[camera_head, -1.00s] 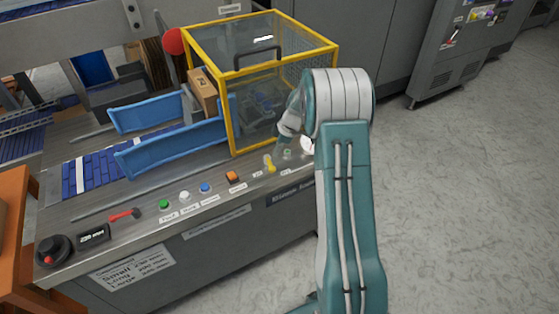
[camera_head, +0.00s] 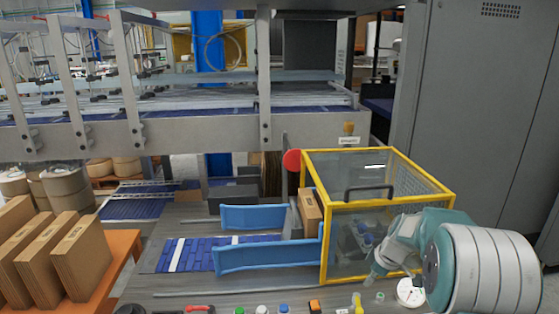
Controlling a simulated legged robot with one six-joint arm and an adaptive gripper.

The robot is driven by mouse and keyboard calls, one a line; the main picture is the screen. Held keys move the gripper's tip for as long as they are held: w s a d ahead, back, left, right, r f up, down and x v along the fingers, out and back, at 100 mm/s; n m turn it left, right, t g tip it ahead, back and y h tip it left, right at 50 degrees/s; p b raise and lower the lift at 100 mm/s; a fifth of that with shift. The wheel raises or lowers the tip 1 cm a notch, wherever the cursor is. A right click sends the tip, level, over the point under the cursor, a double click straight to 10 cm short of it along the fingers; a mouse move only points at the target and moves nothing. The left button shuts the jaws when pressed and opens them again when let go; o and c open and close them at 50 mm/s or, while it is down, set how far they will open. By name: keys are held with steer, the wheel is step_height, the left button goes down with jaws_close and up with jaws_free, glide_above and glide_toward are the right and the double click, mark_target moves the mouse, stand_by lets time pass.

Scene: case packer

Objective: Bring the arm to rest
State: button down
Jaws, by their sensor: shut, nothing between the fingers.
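My arm reaches in from the lower right, with a large white-banded joint nearest the camera and a teal link bending left and down. My gripper (camera_head: 374,271) is small and partly hard to make out at the arm's far end. It points down beside the front right of the yellow-framed guard, above the control panel edge. It is shut and empty. I cannot tell whether it touches anything.
The clear guard box (camera_head: 387,190) has a yellow frame and black handle. Blue side rails (camera_head: 268,256) flank the conveyor, with a brown carton (camera_head: 310,212) between them and the guard. Buttons line the panel's front. Flat cartons (camera_head: 75,258) stand on an orange table at left.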

steer(key=s+a+r+m+t+h, duration=0.1)
steer(key=s+a+r+m, duration=0.25)
steer(key=s+r, duration=0.35)
steer(key=s+a+r+m+t+h, duration=0.1)
steer(key=s+a+r+m, duration=0.1)
steer(key=s+a+r, duration=0.45)
steer(key=s+a+r+m, duration=0.1)
steer(key=s+m, duration=0.1)
steer(key=s, duration=0.6)
steer(key=s+a+r+m+t+h, duration=0.1)
steer(key=s+m, duration=0.2)
steer(key=s, duration=0.6)
steer(key=shift+s+a+r+t, duration=0.15)
steer(key=shift+r+t, duration=0.15)
steer(key=shift+r, duration=0.1)
steer(key=shift+a+m, duration=0.2)
steer(key=shift+m, duration=0.05)
steer(key=c, duration=1.3)
jaws_free()
steer(key=shift+c, duration=0.2)
